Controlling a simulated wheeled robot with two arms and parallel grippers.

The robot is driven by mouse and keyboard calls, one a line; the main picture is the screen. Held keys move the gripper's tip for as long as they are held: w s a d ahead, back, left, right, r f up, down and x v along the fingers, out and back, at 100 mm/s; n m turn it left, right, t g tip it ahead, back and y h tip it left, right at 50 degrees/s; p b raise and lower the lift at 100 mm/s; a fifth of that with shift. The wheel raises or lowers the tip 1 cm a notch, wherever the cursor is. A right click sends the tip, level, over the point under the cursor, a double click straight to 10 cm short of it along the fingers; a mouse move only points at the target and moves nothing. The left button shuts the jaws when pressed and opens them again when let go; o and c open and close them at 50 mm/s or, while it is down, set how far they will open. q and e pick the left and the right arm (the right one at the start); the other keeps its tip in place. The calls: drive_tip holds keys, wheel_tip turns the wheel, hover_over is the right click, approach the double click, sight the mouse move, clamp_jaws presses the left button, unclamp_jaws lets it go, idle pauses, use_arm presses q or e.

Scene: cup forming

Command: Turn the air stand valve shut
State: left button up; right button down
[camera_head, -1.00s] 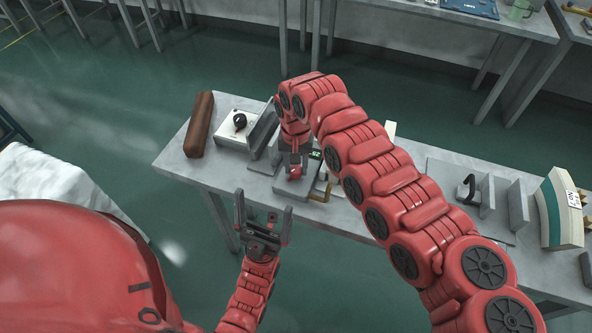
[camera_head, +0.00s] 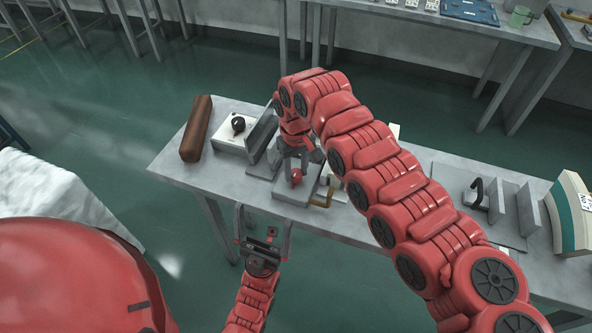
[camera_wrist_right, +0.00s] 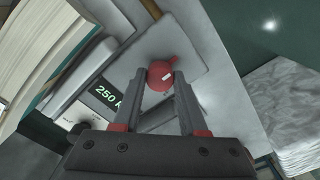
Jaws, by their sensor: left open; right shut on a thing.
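The air stand valve has a small round red handle (camera_head: 296,177) with a short lever and a white label, low on a grey plate of the stand. It also shows in the right wrist view as a red knob (camera_wrist_right: 160,77). My right gripper (camera_head: 297,163) reaches down from above and is shut on this handle, one finger on each side. My left gripper (camera_head: 264,214) is open and empty, in front of the table's near edge, apart from the stand. The underside of the valve is hidden.
A display reading 250 (camera_wrist_right: 107,95) is beside the valve. A brass-coloured bent piece (camera_head: 321,200) is close on its right. A white box with a black knob (camera_head: 238,124) and a brown bar (camera_head: 197,128) lie left on the table (camera_head: 404,158). A black hook (camera_head: 474,190) stands right.

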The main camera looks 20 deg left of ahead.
sight(296, 172)
idle(0.3)
drive_tip(key=shift+c, duration=2.2)
unclamp_jaws()
wheel_tip(296, 172, up, 18)
drive_tip(key=p, duration=0.1)
drive_tip(key=shift+f, duration=0.25)
